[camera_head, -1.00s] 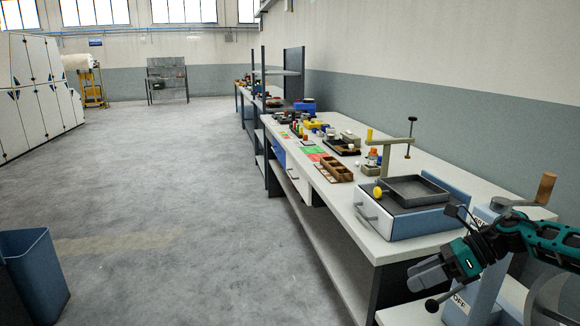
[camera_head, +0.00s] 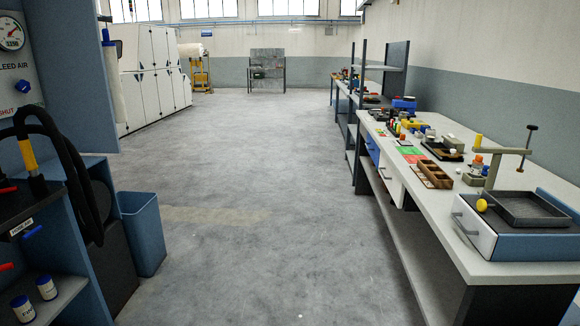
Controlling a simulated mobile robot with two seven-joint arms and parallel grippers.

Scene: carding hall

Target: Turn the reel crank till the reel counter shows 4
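Neither of my grippers is in the head view. I cannot make out a reel, its crank or its counter in this view. The nearest device on the right bench is a white and blue box (camera_head: 478,233) with a bar handle on its front, a yellow knob (camera_head: 482,205) and a grey tray (camera_head: 527,209) on top. A beige post with a cross arm (camera_head: 497,152) stands by it, with a thin dark rod at the arm's end. I cannot tell whether any of these parts belongs to the reel.
The long white bench (camera_head: 432,220) runs along the right wall with several small items. A dark blue cabinet (camera_head: 85,290) with gauge (camera_head: 12,34), hose (camera_head: 70,165) and jars stands close at left, with a blue bin (camera_head: 142,235) beside it. The grey floor between is clear.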

